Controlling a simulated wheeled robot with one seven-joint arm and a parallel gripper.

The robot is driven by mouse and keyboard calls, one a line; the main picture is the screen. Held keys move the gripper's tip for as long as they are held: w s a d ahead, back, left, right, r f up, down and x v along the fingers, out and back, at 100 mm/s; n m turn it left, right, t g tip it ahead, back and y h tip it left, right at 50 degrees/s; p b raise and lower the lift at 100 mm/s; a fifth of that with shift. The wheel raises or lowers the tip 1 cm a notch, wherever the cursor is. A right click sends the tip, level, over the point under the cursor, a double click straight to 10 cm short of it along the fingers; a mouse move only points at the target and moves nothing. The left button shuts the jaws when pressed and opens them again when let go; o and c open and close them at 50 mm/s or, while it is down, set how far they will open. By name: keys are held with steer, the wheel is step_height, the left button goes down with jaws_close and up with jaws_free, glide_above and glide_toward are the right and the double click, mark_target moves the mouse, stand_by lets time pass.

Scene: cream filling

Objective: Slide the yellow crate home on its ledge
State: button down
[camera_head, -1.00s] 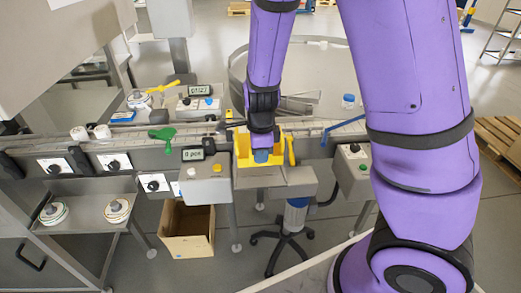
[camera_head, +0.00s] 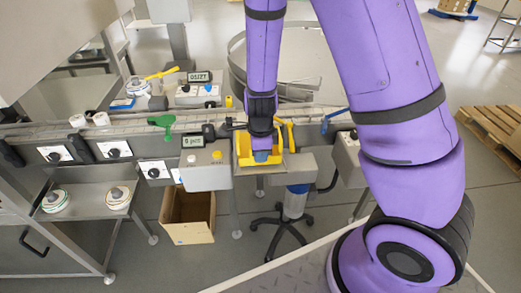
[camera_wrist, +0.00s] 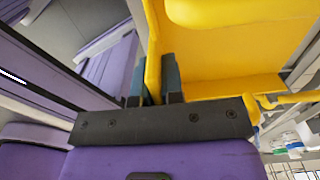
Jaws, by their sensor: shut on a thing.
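The yellow crate (camera_head: 243,158) sits at the front of the line, over a grey ledge (camera_head: 247,170). My gripper (camera_head: 262,150) reaches down into its outline from above. In the wrist view my gripper (camera_wrist: 155,97) is shut on one thin upright wall of the crate (camera_wrist: 215,62), with a dark finger on each side. A small blue patch shows at the gripper's lower end in the head view; I cannot tell what it is. My arm hides part of the crate's back, and I cannot see how it meets the ledge's back edge.
A grey control box (camera_head: 206,172) stands close left of the crate. Yellow (camera_head: 290,134) and blue (camera_head: 334,118) handles are to its right. A green scoop-like piece (camera_head: 163,123) lies on the conveyor. Below are a cardboard box (camera_head: 188,216) and a stool base (camera_head: 283,232).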

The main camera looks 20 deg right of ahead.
steer(key=shift+f, duration=0.3)
steer(key=shift+w+d, duration=0.25)
steer(key=shift+w, duration=0.45)
steer(key=shift+w+d, duration=0.2)
steer(key=shift+w, duration=0.5)
steer(key=shift+f, duration=0.15)
steer(key=c, duration=1.2)
jaws_free()
steer(key=shift+o, duration=0.2)
